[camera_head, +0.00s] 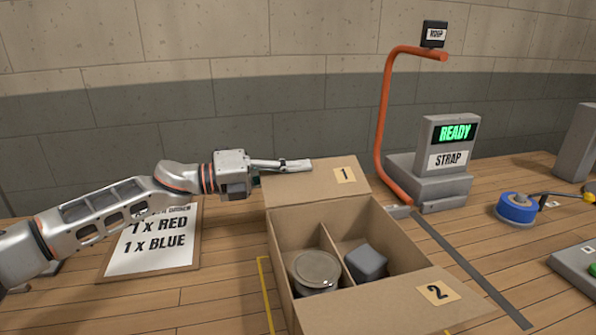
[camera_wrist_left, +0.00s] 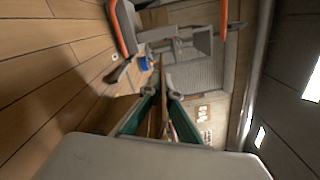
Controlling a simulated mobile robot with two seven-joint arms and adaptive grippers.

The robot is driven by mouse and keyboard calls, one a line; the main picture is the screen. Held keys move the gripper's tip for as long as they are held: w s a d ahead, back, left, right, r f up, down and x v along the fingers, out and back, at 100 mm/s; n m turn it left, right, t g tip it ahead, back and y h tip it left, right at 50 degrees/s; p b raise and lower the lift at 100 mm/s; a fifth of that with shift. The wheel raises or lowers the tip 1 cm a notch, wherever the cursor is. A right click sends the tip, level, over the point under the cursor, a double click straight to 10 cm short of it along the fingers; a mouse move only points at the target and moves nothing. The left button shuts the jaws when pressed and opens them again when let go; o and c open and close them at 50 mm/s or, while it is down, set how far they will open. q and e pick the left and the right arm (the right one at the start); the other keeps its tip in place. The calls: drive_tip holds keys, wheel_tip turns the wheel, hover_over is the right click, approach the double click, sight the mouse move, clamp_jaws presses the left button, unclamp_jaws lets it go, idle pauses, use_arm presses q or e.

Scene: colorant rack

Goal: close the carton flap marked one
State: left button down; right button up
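The open cardboard carton (camera_head: 283,268) stands on the wooden table. Its far flap marked 1 (camera_head: 330,182) is folded outward and slopes up behind the opening. The near flap marked 2 (camera_head: 392,306) is also folded outward. My left gripper (camera_head: 300,165) lies along the top edge of flap 1, pointing right. In the left wrist view its green-padded fingers (camera_wrist_left: 162,93) are close together with a narrow gap, and a thin brown edge shows between them. Contact with the flap cannot be told. My right gripper is out of view.
A round grey tin (camera_head: 315,270) and a grey block (camera_head: 366,262) sit in separate carton compartments. Right of the carton are the strap machine (camera_head: 440,160), its orange arm (camera_head: 382,120) and a blue tape roll (camera_head: 517,207). An order sheet (camera_head: 152,242) lies left, under my left arm.

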sight(301, 177)
use_arm(q)
drive_tip(key=shift+s+r+m+p, duration=0.15)
drive_tip(key=shift+s+r+m, duration=0.1)
drive_tip(key=shift+r+m, duration=0.25)
drive_tip(key=shift+s+r+m+p, duration=0.15)
drive_tip(key=shift+s+r+m, duration=0.1)
drive_tip(key=shift+r+m, duration=0.25)
drive_tip(key=shift+s+d+r+m, duration=0.1)
drive_tip(key=shift+s+r+m, duration=0.2)
drive_tip(key=shift+m, duration=0.45)
drive_tip(key=shift+s+d+r+m, duration=0.1)
drive_tip(key=shift+s+r+m, duration=0.15)
drive_tip(key=shift+m, duration=0.5)
drive_tip(key=shift+s, duration=0.1)
drive_tip(key=c, duration=2.3)
unclamp_jaws()
drive_tip(key=shift+c, duration=0.2)
drive_tip(key=s+a, duration=0.2)
drive_tip(key=a, duration=0.9)
drive_tip(key=shift+s+a, duration=0.2)
drive_tip(key=shift+a, duration=0.2)
